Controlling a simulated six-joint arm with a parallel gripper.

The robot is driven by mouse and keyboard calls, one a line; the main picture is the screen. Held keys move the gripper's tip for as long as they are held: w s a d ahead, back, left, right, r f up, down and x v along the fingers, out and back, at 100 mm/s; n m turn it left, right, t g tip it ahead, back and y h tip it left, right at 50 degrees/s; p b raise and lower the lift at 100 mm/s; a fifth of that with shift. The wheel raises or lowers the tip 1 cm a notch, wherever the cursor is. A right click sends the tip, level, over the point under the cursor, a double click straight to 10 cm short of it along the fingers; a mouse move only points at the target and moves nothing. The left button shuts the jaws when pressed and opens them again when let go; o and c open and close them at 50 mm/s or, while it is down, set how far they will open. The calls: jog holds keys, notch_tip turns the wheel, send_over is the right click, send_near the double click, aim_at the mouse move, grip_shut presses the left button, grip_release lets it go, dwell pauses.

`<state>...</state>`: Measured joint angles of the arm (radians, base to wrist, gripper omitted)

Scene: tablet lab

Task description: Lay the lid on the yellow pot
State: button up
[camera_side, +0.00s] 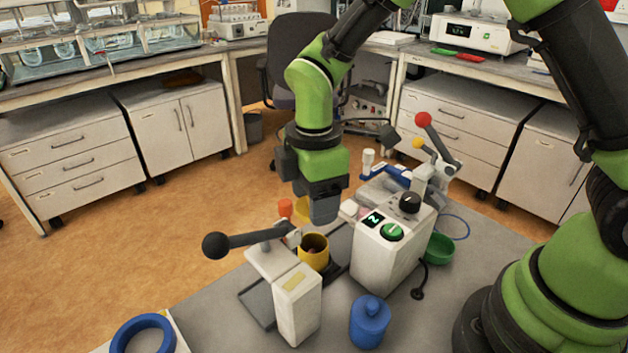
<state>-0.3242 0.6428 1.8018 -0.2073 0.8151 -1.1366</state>
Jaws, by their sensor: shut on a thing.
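The yellow pot (314,256) stands upright on the grey table, between a white lever device and a white box. Its top is open, and something small and reddish-brown shows inside. My gripper (324,218) points down above the pot, a little behind its rim in the picture, and is apart from it. A yellow piece (302,208), which looks like the lid, shows at the left edge of my gripper. My gripper is shut on it, and the fingers hide most of it.
The lever device (297,302) with its black ball handle (216,245) stands close left of the pot. The white box (388,255) with knobs stands close right. A blue lidded jar (369,322) is in front, a green bowl (438,248) at right, a blue ring (118,340) at front left.

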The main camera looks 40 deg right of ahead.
jog(key=shift+f, duration=2.95)
jog(key=shift+f, duration=0.4)
jog(key=o, duration=1.2)
jog(key=shift+c, duration=0.2)
jog(key=shift+o, duration=0.3)
jog(key=shift+w+r, duration=0.15)
jog(key=shift+r, duration=1)
jog(key=shift+s+r, duration=0.2)
jog(key=shift+r, duration=2.95)
